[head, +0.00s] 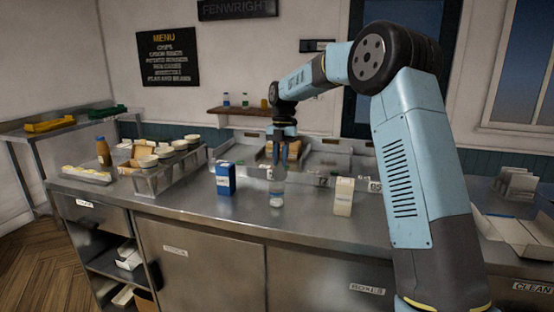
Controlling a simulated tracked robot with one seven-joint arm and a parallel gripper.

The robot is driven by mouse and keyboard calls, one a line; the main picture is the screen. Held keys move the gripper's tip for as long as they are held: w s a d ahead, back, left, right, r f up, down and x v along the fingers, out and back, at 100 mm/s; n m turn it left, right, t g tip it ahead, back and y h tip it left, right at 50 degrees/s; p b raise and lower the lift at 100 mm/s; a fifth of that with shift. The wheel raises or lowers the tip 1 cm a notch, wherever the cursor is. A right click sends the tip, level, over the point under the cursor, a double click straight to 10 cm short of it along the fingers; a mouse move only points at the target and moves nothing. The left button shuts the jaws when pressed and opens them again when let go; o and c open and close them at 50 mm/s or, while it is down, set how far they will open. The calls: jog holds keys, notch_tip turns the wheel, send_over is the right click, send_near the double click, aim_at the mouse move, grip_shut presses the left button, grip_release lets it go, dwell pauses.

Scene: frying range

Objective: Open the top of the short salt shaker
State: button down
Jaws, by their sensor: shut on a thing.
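The short salt shaker (277,190) looks like a small clear container with pale contents low inside. It stands upright on the steel counter, in the middle of the head view. My gripper (280,164) points down from above and is shut on the shaker's top. The fingers hide most of the top, and I cannot make out whether it is open or closed.
A blue carton (226,179) stands left of the shaker and a cream carton (344,196) stands right. A rack with several white bowls (165,176) and a brown bottle (103,151) are farther left. Open white boxes (520,232) lie at right. The counter (250,215) is clear in front.

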jog(key=c, duration=1)
grip_release()
notch_tip(320, 180, up, 14)
jog(key=w, duration=0.2)
jog(key=shift+w+d+f, duration=0.15)
jog(key=shift+d+f, duration=0.1)
jog(key=shift+d, duration=0.2)
